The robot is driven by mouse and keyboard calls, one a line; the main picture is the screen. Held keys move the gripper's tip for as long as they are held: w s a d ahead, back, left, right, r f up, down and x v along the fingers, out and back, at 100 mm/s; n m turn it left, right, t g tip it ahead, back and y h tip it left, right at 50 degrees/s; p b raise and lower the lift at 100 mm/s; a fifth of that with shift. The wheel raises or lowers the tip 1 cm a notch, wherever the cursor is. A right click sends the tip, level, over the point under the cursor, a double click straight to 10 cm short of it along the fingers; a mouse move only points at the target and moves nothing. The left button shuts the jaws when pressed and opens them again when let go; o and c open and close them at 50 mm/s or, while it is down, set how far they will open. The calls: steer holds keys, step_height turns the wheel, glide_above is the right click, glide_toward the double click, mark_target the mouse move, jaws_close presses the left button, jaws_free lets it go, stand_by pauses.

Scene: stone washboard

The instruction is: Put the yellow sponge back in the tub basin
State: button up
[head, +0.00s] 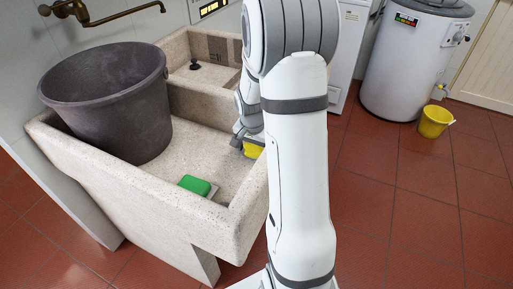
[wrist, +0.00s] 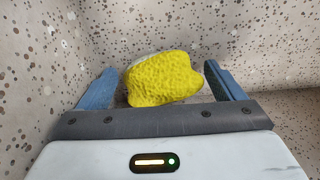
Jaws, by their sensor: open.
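The yellow sponge (wrist: 163,80) lies on speckled stone, between the two blue fingers of my gripper (wrist: 160,88) in the wrist view. It has a paler patch at its upper left. A gap shows between the sponge and the right finger; the left finger is close to its edge. My gripper is open. In the head view the sponge (head: 253,149) shows just below my gripper (head: 243,140), near the right wall of the stone tub (head: 215,160); my arm hides part of it. A second, smaller basin (head: 215,48) lies behind.
A large dark bucket (head: 110,105) stands in the tub's left part. A green sponge or soap (head: 194,185) lies on a pale piece near the front wall. A brass tap (head: 105,14) is above. A yellow bucket (head: 434,121) stands on the red floor by a white boiler (head: 408,70).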

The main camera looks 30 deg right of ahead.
mark_target(253, 150)
step_height(253, 150, up, 12)
steer(key=s+a+p, duration=0.1)
steer(key=p, duration=0.1)
steer(key=shift+a+r, duration=0.15)
stand_by(0.5)
steer(key=s+a+r+n+t+p, duration=0.1)
steer(key=s+a+r+n+p, duration=0.4)
steer(key=s+r, duration=0.4)
steer(key=s+a+r+n+y+p, duration=0.1)
steer(key=s+a+r+n+p, duration=0.4)
steer(key=s+a+r+p, duration=0.2)
step_height(253, 150, up, 2)
steer(key=shift+s+a+t, duration=0.15)
steer(key=shift+s+t, duration=0.25)
steer(key=shift+s, duration=0.65)
steer(key=shift+c, duration=0.3)
